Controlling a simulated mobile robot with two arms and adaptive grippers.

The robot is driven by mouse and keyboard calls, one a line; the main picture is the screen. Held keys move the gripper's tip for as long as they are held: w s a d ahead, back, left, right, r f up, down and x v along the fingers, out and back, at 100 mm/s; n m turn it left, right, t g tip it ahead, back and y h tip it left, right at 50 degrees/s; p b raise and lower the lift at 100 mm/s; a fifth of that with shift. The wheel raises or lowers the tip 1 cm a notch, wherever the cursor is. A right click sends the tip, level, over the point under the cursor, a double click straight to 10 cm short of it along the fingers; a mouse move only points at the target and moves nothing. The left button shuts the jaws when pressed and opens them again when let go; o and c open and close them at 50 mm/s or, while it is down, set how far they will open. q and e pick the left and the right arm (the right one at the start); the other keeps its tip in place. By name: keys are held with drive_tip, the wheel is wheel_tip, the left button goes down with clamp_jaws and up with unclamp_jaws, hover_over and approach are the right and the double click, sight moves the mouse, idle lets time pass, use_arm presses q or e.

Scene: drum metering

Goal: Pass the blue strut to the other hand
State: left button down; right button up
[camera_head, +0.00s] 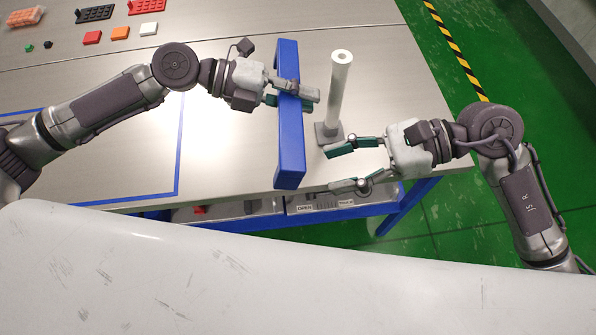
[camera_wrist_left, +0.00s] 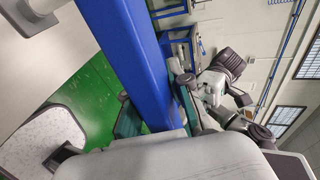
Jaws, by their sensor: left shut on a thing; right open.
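The blue strut (camera_head: 291,140) is a long blue bar held upright in the head view, above the front part of the table. My left gripper (camera_head: 292,93) is shut on its upper part. The strut also fills the middle of the left wrist view (camera_wrist_left: 125,50), between the left fingers. My right gripper (camera_head: 352,166) is open and empty, to the right of the strut's lower half. Its fingers point left toward the strut and are apart from it.
A white post (camera_head: 338,90) on a grey base stands just right of the strut, close to my right gripper. Red (camera_head: 92,38), orange (camera_head: 120,33) and white (camera_head: 149,28) blocks lie at the back left. The table (camera_head: 230,160) is clear around the blue outline.

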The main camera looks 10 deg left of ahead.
sight(294, 179)
drive_tip(key=x, duration=0.8)
drive_tip(key=shift+r, duration=0.1)
clamp_jaws()
use_arm(q)
drive_tip(key=c, duration=1)
unclamp_jaws()
drive_tip(key=shift+o, duration=0.2)
